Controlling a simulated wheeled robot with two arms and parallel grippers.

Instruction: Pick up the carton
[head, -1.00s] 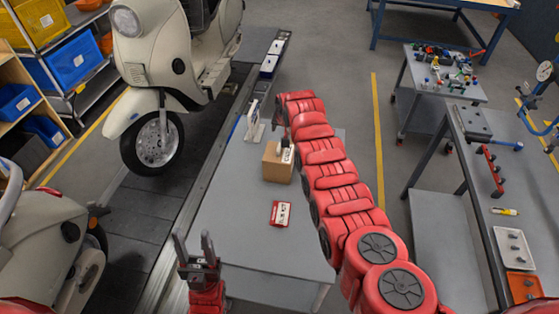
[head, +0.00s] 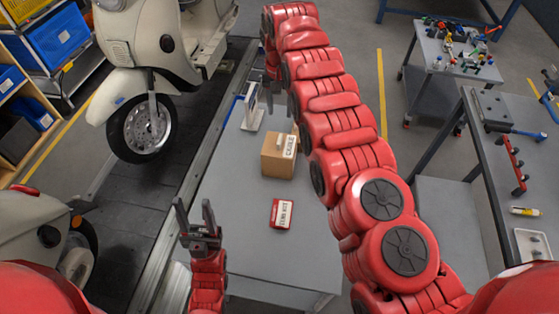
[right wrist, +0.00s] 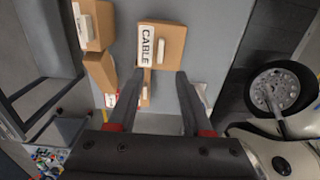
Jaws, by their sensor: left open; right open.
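The carton (head: 272,164) is a brown box with a white CABLE label. It stands upright on the grey table in the head view. In the right wrist view, a brown carton with a CABLE label (right wrist: 173,42) lies just beyond the fingertips. My right gripper (head: 280,90) is beyond the carton in the head view, partly hidden by my arm. In the right wrist view its two fingers (right wrist: 158,80) are apart and hold nothing. My left gripper (head: 195,218) is open and empty, fingers up, at the table's near left.
A red kit box (head: 282,214) lies nearer on the table (head: 237,195). A white stand (head: 252,115) is behind the carton. More brown boxes (right wrist: 97,25) show at left in the right wrist view. A scooter (head: 150,125) is left of the table.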

